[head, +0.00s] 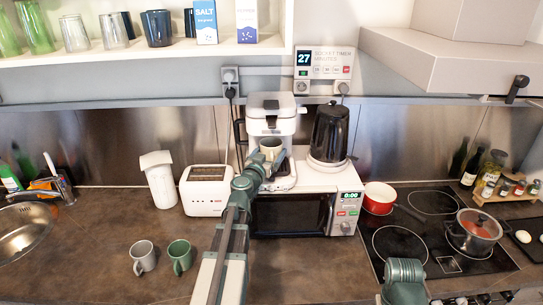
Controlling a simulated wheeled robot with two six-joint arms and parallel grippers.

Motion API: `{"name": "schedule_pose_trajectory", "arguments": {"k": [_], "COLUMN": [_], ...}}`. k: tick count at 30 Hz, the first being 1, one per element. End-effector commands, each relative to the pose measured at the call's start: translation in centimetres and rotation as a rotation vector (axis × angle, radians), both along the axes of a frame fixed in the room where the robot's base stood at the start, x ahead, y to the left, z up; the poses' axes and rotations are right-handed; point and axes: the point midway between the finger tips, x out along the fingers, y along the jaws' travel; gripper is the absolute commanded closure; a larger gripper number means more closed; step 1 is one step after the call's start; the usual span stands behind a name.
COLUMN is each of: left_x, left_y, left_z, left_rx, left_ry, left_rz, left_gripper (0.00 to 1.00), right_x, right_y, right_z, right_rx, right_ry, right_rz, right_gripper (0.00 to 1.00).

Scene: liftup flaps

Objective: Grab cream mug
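The cream mug (271,146) is at the front of the white coffee machine (270,115), under its head. My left gripper (266,161) reaches up from the bottom of the head view to the mug and overlaps its lower front. The fingers are small and partly merge with the mug, so I cannot tell whether they are open or shut on it. The mug's lower part is hidden by the gripper. Part of my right arm shows at the bottom right, in front of the hob; its fingers are not visible.
A toaster (206,190) is to the left. A grey mug (143,256) and a green mug (180,256) stand on the counter. Pans (379,197) (474,233) are on the hob.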

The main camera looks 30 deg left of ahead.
Motion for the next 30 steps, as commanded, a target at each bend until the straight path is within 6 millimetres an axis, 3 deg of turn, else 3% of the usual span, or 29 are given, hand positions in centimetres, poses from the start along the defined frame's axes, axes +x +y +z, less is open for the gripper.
{"name": "schedule_pose_trajectory", "arguments": {"k": [1,9,30], "left_x": [0.0,0.0,0.1], "left_y": [0.0,-0.1,-0.2], "left_z": [0.0,0.0,1.2], "left_rx": [0.000,0.000,0.000], "left_ry": [0.000,0.000,0.000], "left_rz": [-0.001,-0.002,-0.003], "left_gripper": [0.52,1.00,1.00], "right_x": [0.0,0.0,0.0], "right_y": [0.0,0.0,0.0], "right_z": [0.0,0.0,1.1], "right_rx": [0.000,0.000,0.000], "right_ry": [0.000,0.000,0.000], "right_rz": [0.000,0.000,0.000], "right_gripper": [0.50,0.50,0.50]}}
